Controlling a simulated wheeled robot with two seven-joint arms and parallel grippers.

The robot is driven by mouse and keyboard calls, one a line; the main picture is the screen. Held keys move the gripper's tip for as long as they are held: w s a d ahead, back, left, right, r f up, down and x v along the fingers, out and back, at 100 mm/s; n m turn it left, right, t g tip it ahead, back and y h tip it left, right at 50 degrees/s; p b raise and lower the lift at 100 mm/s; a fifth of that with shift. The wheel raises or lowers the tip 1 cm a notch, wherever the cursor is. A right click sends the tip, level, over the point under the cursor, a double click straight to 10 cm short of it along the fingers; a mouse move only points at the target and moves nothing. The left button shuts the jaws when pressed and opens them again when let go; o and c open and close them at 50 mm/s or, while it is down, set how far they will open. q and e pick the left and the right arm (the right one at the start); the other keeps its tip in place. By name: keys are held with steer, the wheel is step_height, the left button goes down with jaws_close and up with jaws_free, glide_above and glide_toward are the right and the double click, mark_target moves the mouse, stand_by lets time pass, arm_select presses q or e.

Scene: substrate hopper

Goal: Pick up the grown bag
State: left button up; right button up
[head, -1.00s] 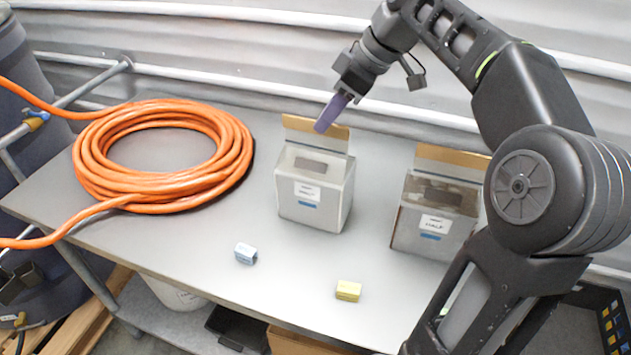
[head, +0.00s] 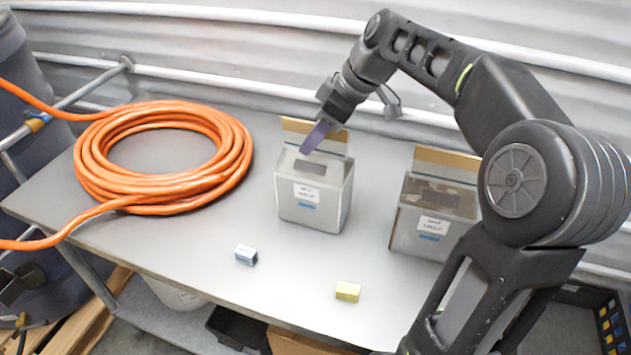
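Two clear, box-shaped bags with gold top strips stand upright on the table. The left bag (head: 325,211) looks pale and whitish inside, with a white label and a blue strip on its front. The right bag (head: 409,236) shows brownish contents near its top and a similar label. My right gripper (head: 308,145) has purple fingers pointing down and left, in front of the left bag's gold strip and just over its top. The fingers overlap from this side, so their gap is hidden; whether they touch the bag is unclear. My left gripper is out of view.
A coil of orange hose (head: 97,178) covers the left of the grey table (head: 190,240). A ribbed metal wall (head: 240,62) stands behind.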

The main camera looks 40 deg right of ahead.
stand_by(0.4)
jaws_close()
stand_by(1.2)
steer(key=shift+w+r, duration=0.1)
steer(key=shift+r, duration=0.1)
